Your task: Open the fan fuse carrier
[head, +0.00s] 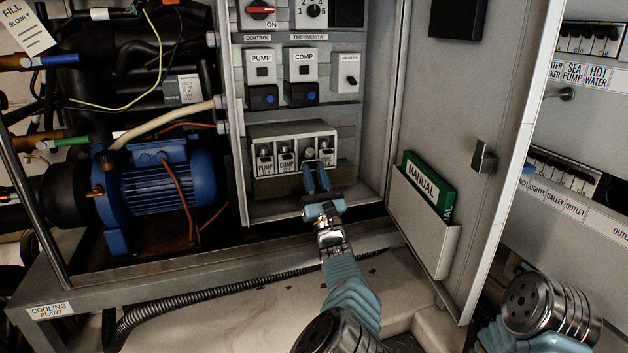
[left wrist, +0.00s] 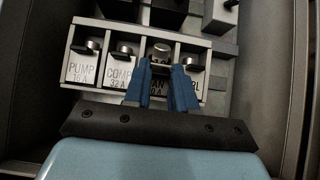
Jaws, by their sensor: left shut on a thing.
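The fuse block (head: 262,133) is a grey housing low in the open control box, with a row of labelled carriers. The pump carrier (left wrist: 83,68) and comp carrier (left wrist: 119,70) are at the left, and the rightmost carrier (left wrist: 192,75) has a partly hidden label. The fan fuse carrier (left wrist: 161,50) is third from the left, with a round metal knob. My left gripper (head: 316,168) is shut on it from the front. In the left wrist view its blue fingers (left wrist: 163,72) cover part of the fan label. My right gripper is out of view.
Switches labelled pump (head: 261,70), comp (head: 303,68) and heater (head: 348,75) sit above the fuse block. The open door (head: 470,90) with a manual (head: 429,180) in its pocket stands to the right. A blue motor (head: 160,190) is at the left.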

